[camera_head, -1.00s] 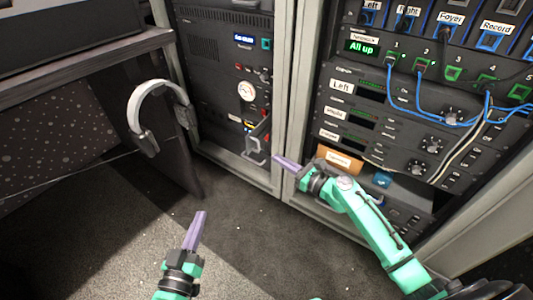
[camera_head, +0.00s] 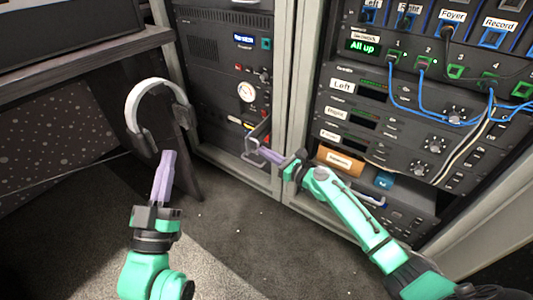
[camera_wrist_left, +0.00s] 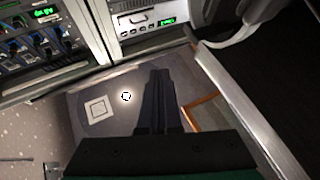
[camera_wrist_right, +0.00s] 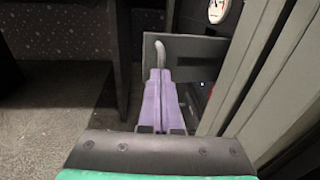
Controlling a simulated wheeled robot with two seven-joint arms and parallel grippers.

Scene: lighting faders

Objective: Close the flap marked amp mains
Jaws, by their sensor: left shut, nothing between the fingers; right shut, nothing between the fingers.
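A dark flap (camera_head: 259,131) with a pale handle stands out from the lower right front of the left rack. I cannot read any marking on it. In the right wrist view the flap (camera_wrist_right: 205,58) is an upright dark panel with a curved grey handle (camera_wrist_right: 161,52). My right gripper (camera_head: 261,149) is shut and empty, with its purple fingertips at the handle; I cannot tell if they touch. It also shows in the right wrist view (camera_wrist_right: 158,74). My left gripper (camera_head: 168,154) is shut and empty, pointing up above the floor, left of the flap.
White headphones (camera_head: 150,95) hang at the desk's side panel. A grey rack post (camera_head: 286,110) separates the left rack from the right rack. The right rack has blue cables (camera_head: 405,107), and an orange labelled box (camera_head: 340,160) sits low in it. The carpet between is clear.

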